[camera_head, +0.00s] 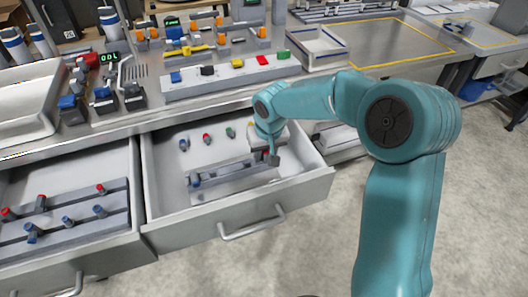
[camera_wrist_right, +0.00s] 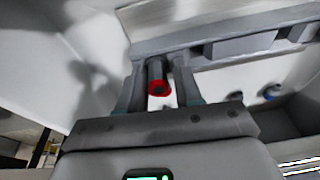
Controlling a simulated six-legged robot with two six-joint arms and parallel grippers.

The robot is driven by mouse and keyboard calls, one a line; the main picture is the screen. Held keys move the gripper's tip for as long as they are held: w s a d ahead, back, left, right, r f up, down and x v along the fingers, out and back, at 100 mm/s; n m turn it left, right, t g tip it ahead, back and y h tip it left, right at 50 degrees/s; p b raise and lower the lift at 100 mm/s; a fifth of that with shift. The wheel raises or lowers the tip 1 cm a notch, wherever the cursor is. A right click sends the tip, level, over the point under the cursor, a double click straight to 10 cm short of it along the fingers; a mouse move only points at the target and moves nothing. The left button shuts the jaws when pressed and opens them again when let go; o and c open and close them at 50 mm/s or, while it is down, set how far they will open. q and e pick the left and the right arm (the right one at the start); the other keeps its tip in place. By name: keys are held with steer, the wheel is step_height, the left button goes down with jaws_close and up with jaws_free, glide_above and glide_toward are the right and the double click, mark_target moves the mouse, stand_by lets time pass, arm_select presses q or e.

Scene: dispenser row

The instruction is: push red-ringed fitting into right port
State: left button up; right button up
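The red-ringed fitting (camera_wrist_right: 158,88) shows in the right wrist view, its red ring facing the camera, between the two fingers of my right gripper (camera_wrist_right: 157,72). I cannot tell whether the fingers press on it. In the head view my right gripper (camera_head: 268,156) points down into the open middle drawer, at the right end of a grey block (camera_head: 236,184); a bit of red shows by it. A blue-ringed fitting (camera_head: 195,180) stands at the block's left end. The right port is hidden by my gripper. My left gripper is not in view.
Blue (camera_head: 184,144), red (camera_head: 207,138) and green (camera_head: 230,132) pieces stand at the back of the drawer (camera_head: 162,190). The left drawer (camera_head: 110,238) holds a rack with several red and blue fittings. The drawer walls stand close around my right gripper.

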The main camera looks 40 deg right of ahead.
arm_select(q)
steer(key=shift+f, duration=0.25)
arm_select(e)
steer(key=f, duration=0.1)
steer(key=s+f, duration=0.1)
steer(key=shift+s+f+g, duration=0.25)
steer(key=shift+f+g, duration=0.05)
steer(key=shift+g, duration=0.1)
steer(key=r, duration=0.4)
steer(key=r+p, duration=0.1)
steer(key=r, duration=0.1)
steer(key=shift+d+r, duration=0.1)
steer(key=shift+d, duration=0.2)
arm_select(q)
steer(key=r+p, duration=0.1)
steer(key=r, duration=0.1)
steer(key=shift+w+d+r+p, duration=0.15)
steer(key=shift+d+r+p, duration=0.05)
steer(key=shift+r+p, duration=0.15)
arm_select(e)
step_height(320, 180, up, 12)
steer(key=s+a, duration=0.1)
steer(key=s, duration=0.1)
steer(key=shift+a+r+t, duration=0.15)
steer(key=shift+r+t, duration=0.05)
steer(key=shift+t, duration=0.2)
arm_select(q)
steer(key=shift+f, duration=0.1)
